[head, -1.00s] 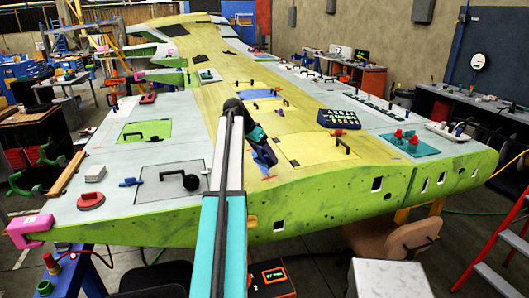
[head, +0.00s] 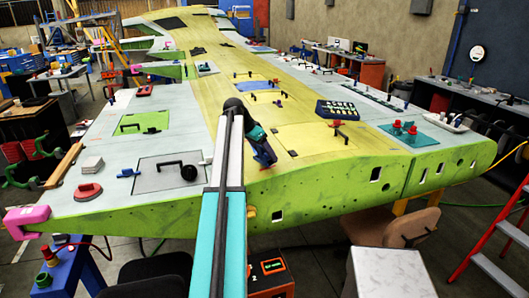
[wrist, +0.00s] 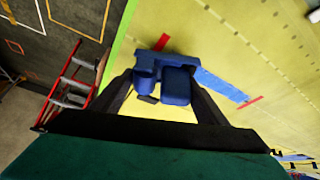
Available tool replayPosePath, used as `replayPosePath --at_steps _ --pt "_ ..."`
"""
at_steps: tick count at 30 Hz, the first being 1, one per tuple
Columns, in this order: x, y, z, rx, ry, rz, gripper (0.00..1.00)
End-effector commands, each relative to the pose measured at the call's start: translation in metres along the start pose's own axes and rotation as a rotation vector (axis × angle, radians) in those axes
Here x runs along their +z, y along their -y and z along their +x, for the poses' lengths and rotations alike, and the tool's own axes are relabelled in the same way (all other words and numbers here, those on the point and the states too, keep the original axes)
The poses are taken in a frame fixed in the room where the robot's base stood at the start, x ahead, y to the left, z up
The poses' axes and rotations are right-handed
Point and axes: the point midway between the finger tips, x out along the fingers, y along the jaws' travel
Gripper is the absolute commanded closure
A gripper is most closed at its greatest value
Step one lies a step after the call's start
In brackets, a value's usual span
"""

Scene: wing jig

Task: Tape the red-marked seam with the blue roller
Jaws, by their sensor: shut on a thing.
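My gripper (wrist: 172,98) is shut on the blue roller (wrist: 175,84), whose body sits between the two dark fingers. The roller is at the yellow wing skin; I cannot tell for sure whether it touches. A strip of blue tape (wrist: 222,86) runs from the roller's right side to a red mark (wrist: 250,102). Another red mark (wrist: 161,41) shows just past the roller's upper left, near the green wing edge. In the head view my gripper (head: 263,152) is low over the near part of the wing (head: 345,165), and the tape is hidden there.
On the wing are a black handle on a grey panel (head: 148,179), a dark tray (head: 338,110), a teal mat with red knobs (head: 409,137) and a pink clamp (head: 27,220). A red ladder (head: 497,238) stands at right, a white-topped box (head: 390,274) in front.

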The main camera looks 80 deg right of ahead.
Motion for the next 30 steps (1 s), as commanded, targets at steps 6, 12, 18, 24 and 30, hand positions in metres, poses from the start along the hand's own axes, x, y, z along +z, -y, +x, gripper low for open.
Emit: replayPosePath --at_steps 6,12,18,24,30 --pt "-0.0005 0.0000 -0.0004 0.000 -0.001 0.000 0.51" --pt "0.0001 -0.0001 0.0010 0.000 -0.001 0.000 0.51" --pt "0.0010 -0.0002 0.0036 0.000 -0.001 0.000 0.51" --pt "0.0019 -0.0003 0.0060 0.000 -0.001 0.001 0.51" --pt "0.0028 -0.0004 0.0085 0.000 -0.001 0.001 0.51"
